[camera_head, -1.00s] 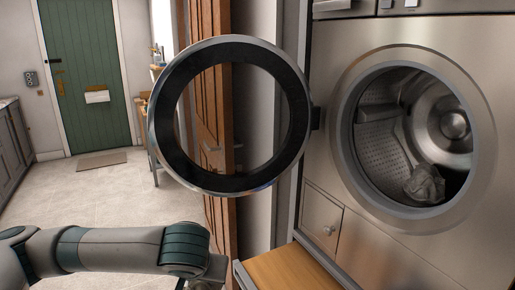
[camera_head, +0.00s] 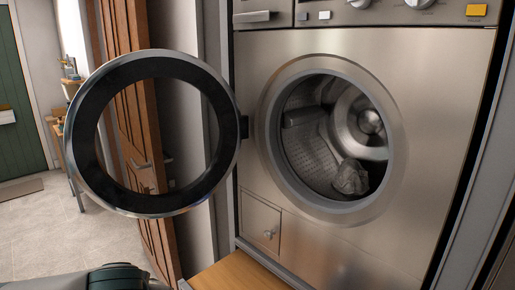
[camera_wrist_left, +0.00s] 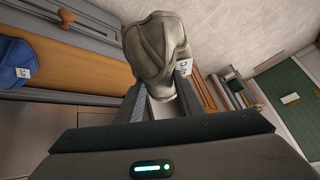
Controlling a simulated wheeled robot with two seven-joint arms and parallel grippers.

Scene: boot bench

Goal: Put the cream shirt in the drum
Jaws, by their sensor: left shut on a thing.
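My left gripper (camera_wrist_left: 158,88) is shut on the cream shirt (camera_wrist_left: 162,45), a bunched cream-beige cloth with a small white tag, in the left wrist view. The shirt is outside the machine. The drum (camera_head: 308,148) is seen through the round opening of the steel washing machine in the head view. Its round door (camera_head: 230,130) stands open to the left. A crumpled greyish cloth (camera_head: 350,177) lies low inside the drum. In the head view only part of my left arm shows at the bottom left. My right gripper is not in view.
A wooden bench top (camera_head: 238,272) is below the machine. A blue cloth (camera_wrist_left: 14,62) with a white tag lies on wood in the left wrist view. Free floor (camera_head: 40,235) is at the left.

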